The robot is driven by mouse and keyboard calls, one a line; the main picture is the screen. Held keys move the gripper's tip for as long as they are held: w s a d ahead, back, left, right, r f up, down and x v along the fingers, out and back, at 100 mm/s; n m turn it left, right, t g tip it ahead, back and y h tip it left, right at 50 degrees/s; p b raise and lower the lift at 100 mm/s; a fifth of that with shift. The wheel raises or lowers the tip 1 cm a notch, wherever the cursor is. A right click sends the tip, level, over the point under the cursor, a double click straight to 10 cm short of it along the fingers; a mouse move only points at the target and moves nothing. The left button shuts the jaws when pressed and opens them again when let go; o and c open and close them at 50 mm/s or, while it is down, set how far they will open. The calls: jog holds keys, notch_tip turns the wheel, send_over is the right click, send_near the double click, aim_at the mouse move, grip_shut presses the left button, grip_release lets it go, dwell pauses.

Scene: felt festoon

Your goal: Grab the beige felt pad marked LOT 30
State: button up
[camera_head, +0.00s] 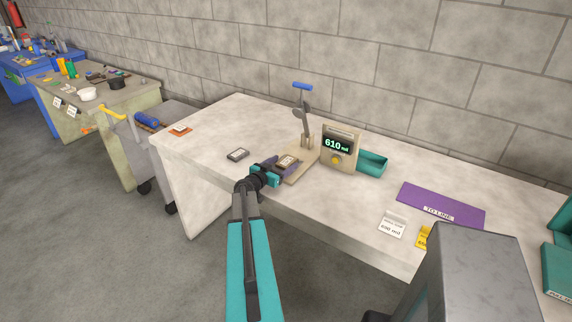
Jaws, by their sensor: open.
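A small beige pad (287,160) with a dark-edged face lies on or against a purple piece at the front of a beige stand. Its marking is too small to read, so I cannot tell whether it says LOT 30. My gripper (275,174) is open at the front edge of the white table, just left of and below this pad. Its teal fingers are close to the purple piece; I cannot tell whether they touch it.
A teal tray (372,162) and purple mat (440,203) lie right.

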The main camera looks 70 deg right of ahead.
aim_at(283, 164)
jog(key=c, duration=1.2)
jog(key=shift+r, duration=0.1)
jog(key=shift+r+b, duration=1.7)
jog(key=shift+r, duration=3.2)
